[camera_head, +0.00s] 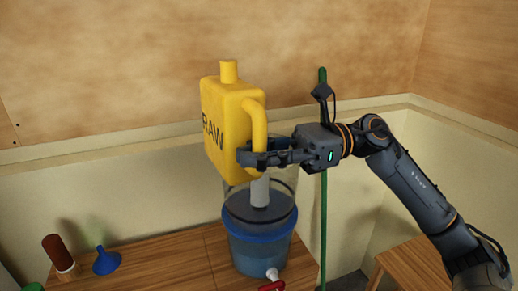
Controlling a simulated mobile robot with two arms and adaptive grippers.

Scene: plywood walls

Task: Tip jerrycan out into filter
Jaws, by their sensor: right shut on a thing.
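The yellow jerrycan (222,122), marked "RAW", is held in the air, close to upright with its capped or open spout at the top; I cannot tell which. My right gripper (250,157) is shut on the jerrycan's handle at its right side. The filter (258,228) stands on the wooden table below, a clear vessel with a blue band, a pale upright cylinder inside and a tap at its front. The jerrycan's lower part overlaps the filter's top in this view, hiding part of its rim. My left gripper is not in view.
A blue funnel (106,262) and a dark brown cylinder (58,252) stand on the table (170,262) at the left. A green pole (323,215) rises behind my right arm. Another wooden surface (415,264) is at the lower right.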

